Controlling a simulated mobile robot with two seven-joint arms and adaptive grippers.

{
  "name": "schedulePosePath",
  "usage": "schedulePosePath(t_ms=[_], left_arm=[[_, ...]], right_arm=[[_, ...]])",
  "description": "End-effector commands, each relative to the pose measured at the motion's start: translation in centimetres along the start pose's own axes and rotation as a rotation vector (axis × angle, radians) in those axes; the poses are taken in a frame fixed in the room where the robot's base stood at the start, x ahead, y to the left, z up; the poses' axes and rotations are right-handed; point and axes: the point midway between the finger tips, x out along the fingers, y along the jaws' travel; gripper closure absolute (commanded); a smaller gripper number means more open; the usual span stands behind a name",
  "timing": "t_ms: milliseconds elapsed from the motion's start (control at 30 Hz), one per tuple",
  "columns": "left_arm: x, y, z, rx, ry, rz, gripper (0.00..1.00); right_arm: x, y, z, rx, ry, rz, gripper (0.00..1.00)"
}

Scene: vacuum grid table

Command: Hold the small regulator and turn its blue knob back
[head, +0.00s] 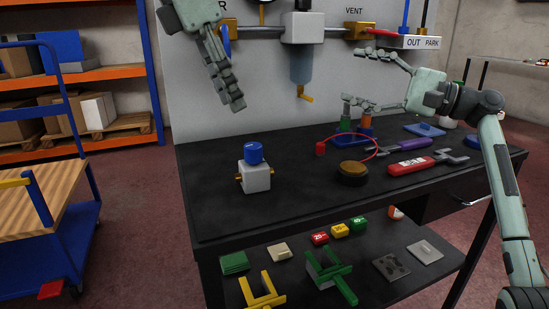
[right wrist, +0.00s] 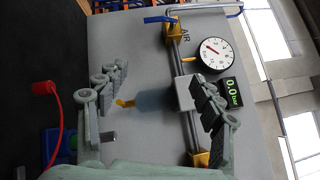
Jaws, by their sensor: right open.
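The small regulator (head: 256,179) stands upright on the dark table at the left. It has a pale grey body, brass ports on its sides and a blue knob (head: 253,153) on top. My left gripper (head: 236,104) hangs above and left of it, apart from it, with its fingers pointing down. Its fingers overlap in this view, so their gap is hidden. My right gripper (head: 354,77) is open and empty above the back right of the table, far from the regulator. Its spread fingers also show in the right wrist view (right wrist: 155,74); the regulator does not.
A panel (head: 210,130) with pipes and a filter bowl (head: 302,66) stands behind the table. The table around the regulator is clear. A gauge (right wrist: 214,54) shows on the panel.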

Motion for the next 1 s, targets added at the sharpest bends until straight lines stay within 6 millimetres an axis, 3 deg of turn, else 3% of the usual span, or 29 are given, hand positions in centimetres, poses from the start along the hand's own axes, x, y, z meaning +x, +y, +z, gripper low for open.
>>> schedulePosePath(t_ms=[100,267,333,367,500,700,800,1000], left_arm=[[0.0,0.0,0.0,0.000,0.000,0.000,0.66],[0.0,0.0,0.0,0.000,0.000,0.000,0.66],[0.0,0.0,0.0,0.000,0.000,0.000,0.66],[0.0,0.0,0.0,0.000,0.000,0.000,0.66],[0.0,0.0,0.0,0.000,0.000,0.000,0.66],[0.0,0.0,0.0,0.000,0.000,0.000,0.66],[0.0,0.0,0.0,0.000,0.000,0.000,0.66],[0.0,0.0,0.0,0.000,0.000,0.000,0.66]], right_arm=[[3.5,-0.7,6.3,0.128,-0.222,0.071,0.33],[6.0,-1.1,14.7,0.288,-0.497,0.235,0.33],[6.9,-0.2,18.2,0.384,-0.600,0.370,0.33],[7.7,1.4,18.3,0.462,-0.595,0.457,0.33],[9.8,8.0,14.8,0.701,-0.420,0.666,0.33],[10.5,15.6,11.2,0.950,-0.178,0.881,0.33],[10.3,17.9,10.2,1.020,-0.095,0.940,0.33],[10.6,20.0,9.8,1.070,-0.034,0.979,0.33]])
